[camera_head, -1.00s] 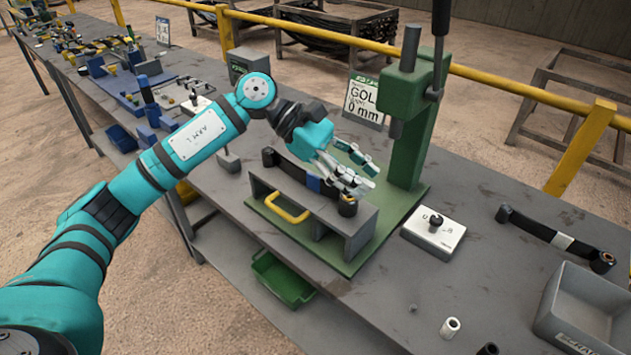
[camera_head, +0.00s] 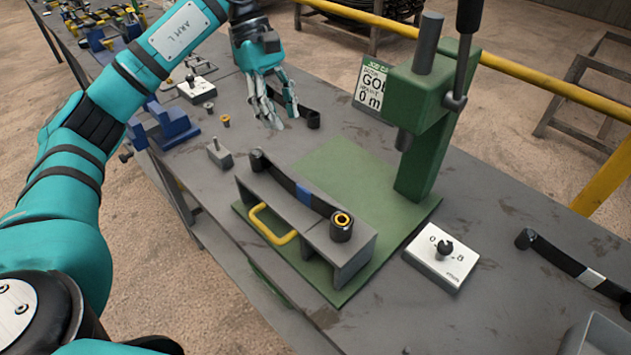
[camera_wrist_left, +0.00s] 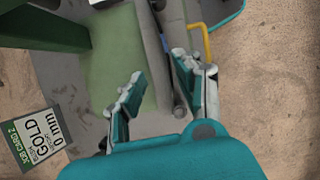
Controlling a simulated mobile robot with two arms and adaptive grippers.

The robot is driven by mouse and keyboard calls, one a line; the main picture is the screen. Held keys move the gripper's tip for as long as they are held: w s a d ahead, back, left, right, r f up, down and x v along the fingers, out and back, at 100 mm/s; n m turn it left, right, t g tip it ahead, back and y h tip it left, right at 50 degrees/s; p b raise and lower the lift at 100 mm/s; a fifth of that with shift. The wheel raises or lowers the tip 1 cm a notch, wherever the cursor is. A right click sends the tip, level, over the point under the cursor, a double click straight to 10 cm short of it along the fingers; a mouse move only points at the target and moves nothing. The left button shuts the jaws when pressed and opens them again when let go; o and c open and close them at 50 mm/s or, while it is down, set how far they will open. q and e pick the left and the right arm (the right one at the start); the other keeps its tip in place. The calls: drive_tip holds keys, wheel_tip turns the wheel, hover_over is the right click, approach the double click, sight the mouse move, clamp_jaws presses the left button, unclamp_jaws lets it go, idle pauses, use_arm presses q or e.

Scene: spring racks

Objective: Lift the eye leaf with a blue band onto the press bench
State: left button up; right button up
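The eye leaf with a blue band (camera_head: 304,194) is a black bar with a rolled eye at each end. In the head view it lies along the top of the grey press bench (camera_head: 357,243), its near eye showing a yellow bush. My left gripper (camera_head: 281,113) is behind and left of the bench, apart from the leaf. In the left wrist view my left gripper (camera_wrist_left: 165,90) has its fingers spread with nothing between them. The bench shows beyond the fingers there, partly hidden. My right gripper is out of view.
A green press (camera_head: 425,120) stands right of the bench on a green plate. Another black leaf (camera_head: 307,112) lies by my left fingers. A white-banded leaf (camera_head: 570,263) and a white control box (camera_head: 440,263) lie to the right. A yellow handle (camera_head: 268,228) fronts the bench.

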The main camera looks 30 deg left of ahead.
use_arm(q)
drive_tip(key=p, duration=0.2)
approach(304, 188)
drive_tip(key=p+x, duration=0.1)
drive_tip(key=x, duration=0.2)
drive_tip(key=shift+d+r, duration=0.1)
drive_tip(key=shift+d, duration=0.1)
drive_tip(key=shift+x, duration=1)
drive_tip(key=shift+d+f, duration=0.1)
drive_tip(key=shift+f, duration=0.1)
drive_tip(key=shift+d+f+p, duration=0.1)
drive_tip(key=shift+f+p, duration=0.15)
drive_tip(key=shift+p, duration=0.25)
drive_tip(key=p+x, duration=0.2)
drive_tip(key=x, duration=0.2)
drive_tip(key=shift+s+f, duration=0.1)
drive_tip(key=shift+f, duration=0.35)
clamp_jaws()
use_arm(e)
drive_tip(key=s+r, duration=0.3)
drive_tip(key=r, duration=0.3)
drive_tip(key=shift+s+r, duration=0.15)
